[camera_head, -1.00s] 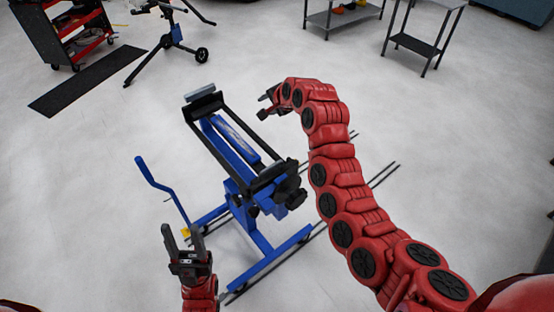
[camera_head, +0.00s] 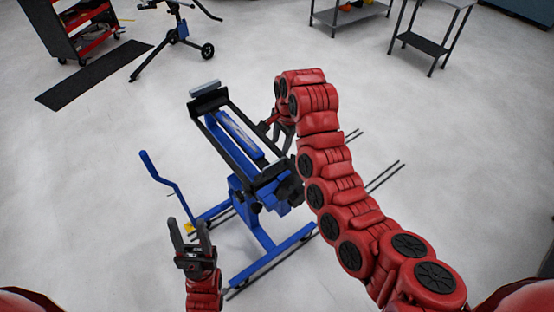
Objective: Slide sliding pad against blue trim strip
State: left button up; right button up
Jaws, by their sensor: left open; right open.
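A blue stand (camera_head: 255,225) with a long black frame on top stands in the middle. A long blue strip (camera_head: 240,135) lies lengthwise inside the frame; I take it for the blue trim strip. A small grey block (camera_head: 205,88) sits at the frame's far end; I cannot tell whether it is the sliding pad. My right gripper (camera_head: 268,127) is open beside the frame's right side, partly hidden by its own wrist; I cannot tell whether it touches anything.
A blue crank-shaped bar (camera_head: 160,178) rises at the stand's left. Thin black rails (camera_head: 370,180) lie on the floor to the right. A black mat (camera_head: 92,75), a red tool cart (camera_head: 85,30), another wheeled stand and grey tables are further back. Pale floor between is clear.

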jog(key=b, duration=0.2)
send_over(276, 162)
jog(key=s, duration=0.1)
jog(key=f, duration=0.2)
jog(key=d+f, duration=0.1)
jog(key=f, duration=0.1)
jog(key=shift+s, duration=0.1)
jog(key=f+p, duration=0.1)
jog(key=f, duration=0.1)
jog(key=f+p, duration=0.1)
jog(key=shift+w+a+f+p, duration=0.2)
jog(key=shift+w+f+p, duration=0.1)
jog(key=shift+w+f, duration=0.1)
jog(key=shift+w+a+f, duration=0.1)
jog(key=shift+a+f, duration=0.05)
jog(key=shift+f, duration=0.65)
grip_shut()
